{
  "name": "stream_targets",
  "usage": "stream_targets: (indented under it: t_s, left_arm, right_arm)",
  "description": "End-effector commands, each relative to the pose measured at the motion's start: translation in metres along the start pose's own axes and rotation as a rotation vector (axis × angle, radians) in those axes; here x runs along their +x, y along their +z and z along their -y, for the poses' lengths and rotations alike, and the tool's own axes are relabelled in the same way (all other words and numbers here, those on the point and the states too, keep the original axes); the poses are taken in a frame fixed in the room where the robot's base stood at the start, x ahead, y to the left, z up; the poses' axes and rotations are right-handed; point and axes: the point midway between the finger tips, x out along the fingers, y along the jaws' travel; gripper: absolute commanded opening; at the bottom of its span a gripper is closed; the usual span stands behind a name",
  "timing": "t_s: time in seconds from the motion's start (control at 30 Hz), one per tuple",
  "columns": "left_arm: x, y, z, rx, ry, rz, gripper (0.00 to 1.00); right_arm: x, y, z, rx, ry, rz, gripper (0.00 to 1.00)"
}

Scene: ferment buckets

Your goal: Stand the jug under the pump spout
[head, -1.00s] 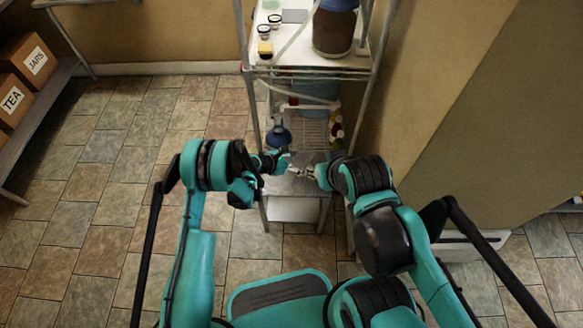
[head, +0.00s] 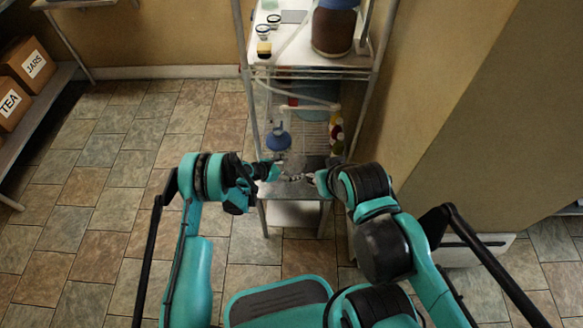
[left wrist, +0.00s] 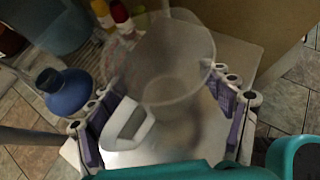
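A translucent jug (left wrist: 180,75) with a pale handle (left wrist: 128,125) stands on a light-grey surface in the left wrist view. In the head view the jug (head: 296,163) shows faintly between my two hands. My left gripper (left wrist: 162,125) is open, with its purple-padded fingers apart on either side of the jug and handle. It also shows in the head view (head: 275,170). My right gripper (head: 306,178) is near the jug, small and unclear. I cannot make out a pump spout with certainty.
A blue domed object (head: 279,140) stands just behind the jug; it shows at the left in the wrist view (left wrist: 66,90). Rack posts flank the space. A large dark jar (head: 334,30) stands on the upper shelf (head: 300,58). Bottles (head: 336,130) stand at the right. Open floor lies left.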

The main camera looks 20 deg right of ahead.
Motion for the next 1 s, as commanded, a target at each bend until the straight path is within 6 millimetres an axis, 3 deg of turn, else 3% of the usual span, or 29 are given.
stream_targets:
  t_s: [0.47, 0.77, 1.0]
  left_arm:
    - [-0.004, 0.003, 0.0, 0.0, 0.0, 0.0, 0.99]
    - [-0.062, 0.005, -0.001, -0.002, 0.002, -0.001, 0.99]
    - [-0.103, 0.001, -0.001, -0.002, 0.001, 0.0, 0.99]
  right_arm:
    - [-0.001, 0.0, 0.0, 0.0, 0.0, 0.0, 0.33]
    - [-0.018, -0.013, 0.0, 0.0, 0.0, 0.0, 0.33]
    - [-0.002, -0.001, 0.0, 0.0, 0.0, 0.0, 0.33]
